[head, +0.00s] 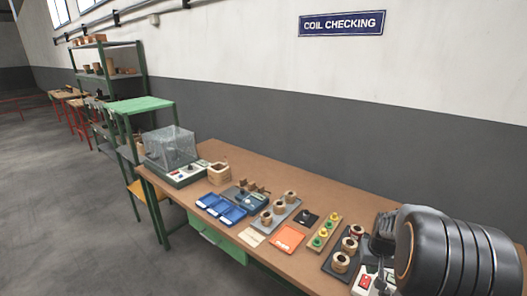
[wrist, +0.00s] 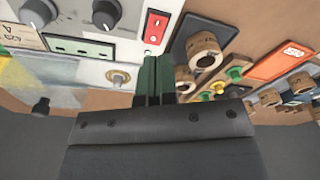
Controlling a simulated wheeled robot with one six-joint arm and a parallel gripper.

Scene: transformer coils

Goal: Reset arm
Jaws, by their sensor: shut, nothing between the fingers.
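My gripper (wrist: 153,66) shows in the wrist view with its two dark green fingers together and nothing between them. Its fingertips point at the lower edge of a white control panel (wrist: 85,22) with black knobs and a red switch (wrist: 155,25). I cannot tell whether they touch it. In the head view my dark arm fills the lower right corner above the workbench (head: 290,180), and it hides part of the panel unit (head: 366,281). The fingers cannot be made out clearly there.
Coils (head: 340,262) stand on a dark tray beside the panel. Further left are a tray with green and yellow pieces (head: 322,236), an orange tray (head: 286,239), blue bins (head: 221,207) and a clear-covered tester (head: 170,150). Free bench runs along the wall.

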